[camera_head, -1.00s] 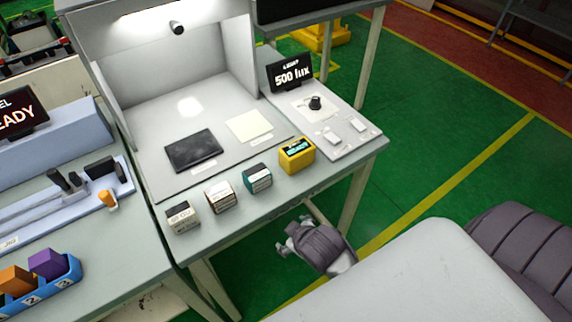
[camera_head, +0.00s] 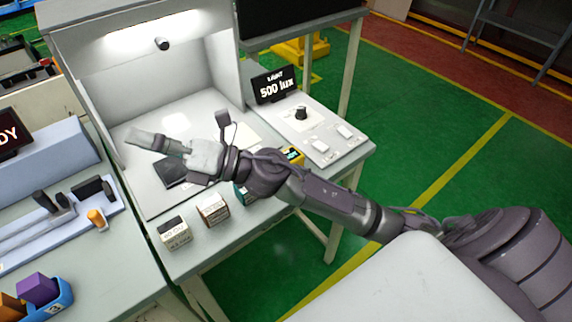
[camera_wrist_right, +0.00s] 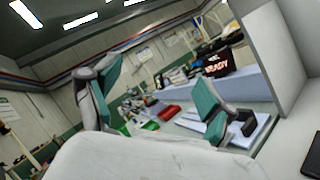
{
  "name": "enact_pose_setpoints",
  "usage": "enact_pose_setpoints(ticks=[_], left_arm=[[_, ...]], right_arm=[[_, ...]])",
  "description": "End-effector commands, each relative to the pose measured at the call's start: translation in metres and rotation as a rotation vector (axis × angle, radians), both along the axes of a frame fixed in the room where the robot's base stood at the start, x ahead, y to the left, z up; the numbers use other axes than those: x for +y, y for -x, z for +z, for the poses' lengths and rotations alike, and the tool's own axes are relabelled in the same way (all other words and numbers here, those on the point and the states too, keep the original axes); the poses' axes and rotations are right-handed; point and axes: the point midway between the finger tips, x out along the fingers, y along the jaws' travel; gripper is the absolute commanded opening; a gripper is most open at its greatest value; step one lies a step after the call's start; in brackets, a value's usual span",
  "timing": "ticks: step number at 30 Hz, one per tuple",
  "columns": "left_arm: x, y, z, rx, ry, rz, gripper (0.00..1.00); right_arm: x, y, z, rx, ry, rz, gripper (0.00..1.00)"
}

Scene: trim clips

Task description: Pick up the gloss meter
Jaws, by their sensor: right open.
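The gloss meter appears to be the yellow box with a small display (camera_head: 294,156) at the bench's front right. My right forearm crosses in front of it and hides most of it. My right gripper (camera_head: 146,140) is above the left part of the light booth, pointing left, well away from the yellow box. In the right wrist view its two teal-padded fingers (camera_wrist_right: 160,95) are spread with nothing between them. My left gripper is not in view.
Two small labelled boxes (camera_head: 174,233) (camera_head: 213,208) stand along the front edge; a teal one (camera_head: 243,193) is partly hidden by my arm. A dark plate (camera_head: 170,172) lies in the booth. A lux display (camera_head: 275,85) stands behind the control panel (camera_head: 325,135).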

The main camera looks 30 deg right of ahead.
Motion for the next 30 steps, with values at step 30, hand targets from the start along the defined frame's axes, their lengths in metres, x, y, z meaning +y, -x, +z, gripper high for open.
enact_pose_setpoints(ticks=[30], left_arm=[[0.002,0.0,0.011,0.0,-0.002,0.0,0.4]], right_arm=[[-0.286,-0.019,-0.156,-0.383,2.063,1.027,0.83]])
